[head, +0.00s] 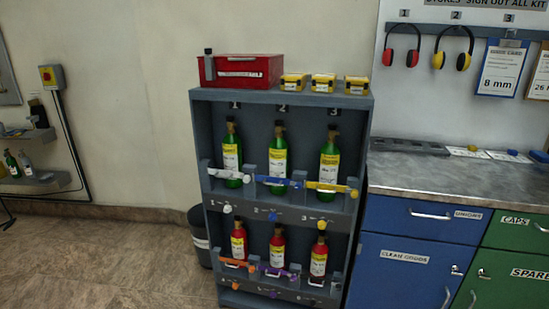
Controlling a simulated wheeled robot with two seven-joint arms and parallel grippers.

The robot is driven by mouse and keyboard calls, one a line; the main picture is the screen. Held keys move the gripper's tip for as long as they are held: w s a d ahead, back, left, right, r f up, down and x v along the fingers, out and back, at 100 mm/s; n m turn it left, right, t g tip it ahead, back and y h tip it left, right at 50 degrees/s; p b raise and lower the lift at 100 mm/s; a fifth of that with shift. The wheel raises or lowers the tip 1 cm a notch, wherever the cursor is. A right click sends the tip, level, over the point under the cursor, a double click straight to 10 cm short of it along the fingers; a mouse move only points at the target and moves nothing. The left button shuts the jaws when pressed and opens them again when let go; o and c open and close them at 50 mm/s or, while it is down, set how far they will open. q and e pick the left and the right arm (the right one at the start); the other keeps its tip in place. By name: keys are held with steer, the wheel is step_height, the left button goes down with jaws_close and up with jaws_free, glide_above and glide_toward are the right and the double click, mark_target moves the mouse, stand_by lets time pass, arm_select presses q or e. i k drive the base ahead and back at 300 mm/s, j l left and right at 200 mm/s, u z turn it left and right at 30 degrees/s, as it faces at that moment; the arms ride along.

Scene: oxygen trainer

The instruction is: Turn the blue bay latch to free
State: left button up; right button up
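A grey rack (366,160) holds bottles in two rows of bays. The blue bar (278,181) crosses the front of a green bottle (279,148) in upper bay 2. A small blue knob (272,215), which looks like the blue latch, sits on the rail below this bar. The knob is too small to tell which way it is turned. The blue bar looks closed across the bottle. Neither of my grippers is in view.
Upper bays 1 and 3 have a white bar (224,174) and a yellow bar (331,187). Red bottles (277,246) stand below. A red case (240,72) and yellow boxes sit on top. A bin (199,238) stands left, a workbench (450,178) right. The floor at left is clear.

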mark_target(297, 185)
steer(key=j+z, duration=0.25)
steer(key=j, duration=0.9)
steer(key=j+z, duration=0.25)
steer(key=j, duration=0.9)
